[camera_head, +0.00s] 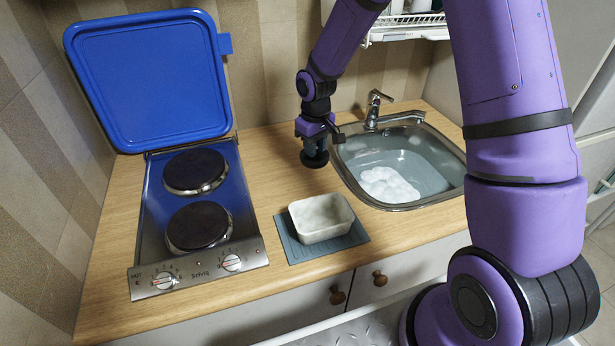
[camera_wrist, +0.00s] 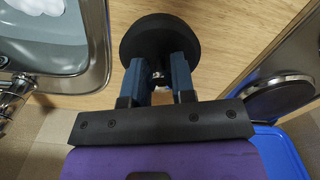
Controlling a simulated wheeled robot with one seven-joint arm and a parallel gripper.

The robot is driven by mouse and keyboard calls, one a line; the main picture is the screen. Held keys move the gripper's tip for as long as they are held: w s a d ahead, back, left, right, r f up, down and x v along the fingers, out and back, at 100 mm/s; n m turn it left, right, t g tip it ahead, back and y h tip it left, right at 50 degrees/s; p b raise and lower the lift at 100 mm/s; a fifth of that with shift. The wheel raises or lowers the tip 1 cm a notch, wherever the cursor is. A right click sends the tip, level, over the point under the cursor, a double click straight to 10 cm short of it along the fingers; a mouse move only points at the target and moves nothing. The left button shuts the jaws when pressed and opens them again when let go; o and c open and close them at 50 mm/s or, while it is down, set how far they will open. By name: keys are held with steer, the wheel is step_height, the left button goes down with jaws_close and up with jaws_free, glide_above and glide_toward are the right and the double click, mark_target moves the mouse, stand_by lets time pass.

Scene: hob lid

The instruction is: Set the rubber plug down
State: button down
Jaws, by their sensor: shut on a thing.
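The rubber plug (camera_wrist: 158,36) is a round black disc. In the wrist view it sits at the ends of my gripper's fingers, with a small metal fitting between them. My gripper (camera_wrist: 158,75) is shut on it. In the head view my gripper (camera_head: 313,146) points down over the wooden worktop (camera_head: 262,143), between the hob and the sink, with the dark plug (camera_head: 314,160) at its lower end. The plug looks a little above the wood, but I cannot tell the exact gap.
The sink (camera_head: 420,165), right, holds water and foam; its tap (camera_head: 374,108) stands behind. The two-plate hob (camera_head: 196,205) is left, its blue lid (camera_head: 150,80) raised. A whitish tub (camera_head: 321,218) stands on a grey-blue mat (camera_head: 292,250) in front. Bare wood lies between hob and sink.

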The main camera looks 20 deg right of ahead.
steer(key=shift+f, duration=3)
steer(key=shift+f, duration=0.15)
steer(key=c, duration=0.9)
jaws_free()
steer(key=shift+c, duration=0.2)
